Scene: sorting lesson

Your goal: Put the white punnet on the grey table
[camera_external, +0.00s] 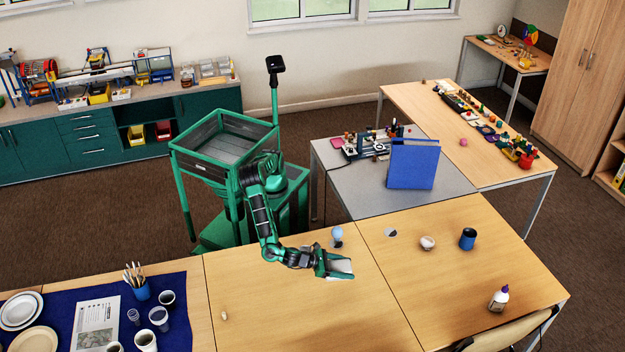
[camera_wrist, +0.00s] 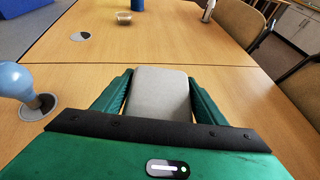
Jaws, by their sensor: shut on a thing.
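My gripper (camera_external: 338,266) is above the wooden table in the middle, shut on the white punnet (camera_external: 342,267). In the wrist view the punnet (camera_wrist: 160,95) is a pale, off-white block shape with rounded corners, held between the two green fingers of my gripper (camera_wrist: 160,88). Its inside does not show. The grey table (camera_external: 362,188) stands behind the wooden tables, to the upper right of my gripper in the external view. It is apart from the punnet.
A blue upright panel (camera_external: 414,164) and a black device (camera_external: 368,148) stand on the grey table; its front left is bare. A light-blue bulb-shaped thing (camera_external: 337,233) stands near my gripper. A bowl (camera_external: 427,243) and a dark blue cup (camera_external: 467,239) are on the right wooden table.

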